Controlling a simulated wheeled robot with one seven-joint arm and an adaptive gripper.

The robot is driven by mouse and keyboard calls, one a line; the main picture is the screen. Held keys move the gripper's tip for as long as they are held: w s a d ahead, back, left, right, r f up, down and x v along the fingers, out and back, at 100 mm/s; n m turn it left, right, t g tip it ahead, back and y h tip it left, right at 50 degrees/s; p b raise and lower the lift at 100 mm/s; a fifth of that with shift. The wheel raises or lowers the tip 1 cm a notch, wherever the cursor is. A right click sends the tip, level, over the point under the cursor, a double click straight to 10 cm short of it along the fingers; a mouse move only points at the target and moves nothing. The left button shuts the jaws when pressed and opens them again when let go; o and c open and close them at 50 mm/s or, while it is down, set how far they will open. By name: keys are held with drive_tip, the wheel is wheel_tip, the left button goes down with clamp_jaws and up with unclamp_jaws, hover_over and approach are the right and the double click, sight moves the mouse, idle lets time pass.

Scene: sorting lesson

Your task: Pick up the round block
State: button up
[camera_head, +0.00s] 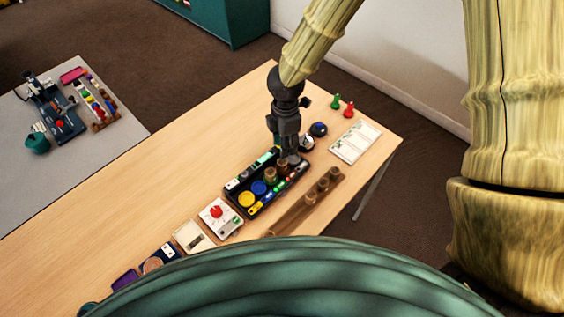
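A dark tray (236,185) on the wooden table holds several small pieces. Among the round ones are a yellow piece (247,199), a blue piece (259,188) and a brown cylinder (270,175). I cannot tell which is the round block. My gripper (289,157) points down at the far right end of the tray, close to a second brown cylinder (283,169). Its fingers are small and dark here. I cannot tell whether they are open, shut or touching anything, and they hide part of that end of the tray.
A brown rack (300,212) with upright cylinders lies in front of the tray. A white box with a red knob (216,212) stands to the left. A white card (355,142), green pawn (336,102) and red pawn (349,110) are at right. The table's left part is clear.

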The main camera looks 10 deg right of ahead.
sight(282, 161)
drive_tip(key=f, duration=0.3)
drive_tip(key=shift+w+a+f, duration=0.1)
drive_tip(key=shift+a+f, duration=0.2)
drive_tip(key=shift+a, duration=0.05)
drive_tip(key=shift+f+p, duration=1)
drive_tip(key=shift+f, duration=2.2)
drive_tip(key=shift+c, duration=0.3)
drive_tip(key=c, duration=0.4)
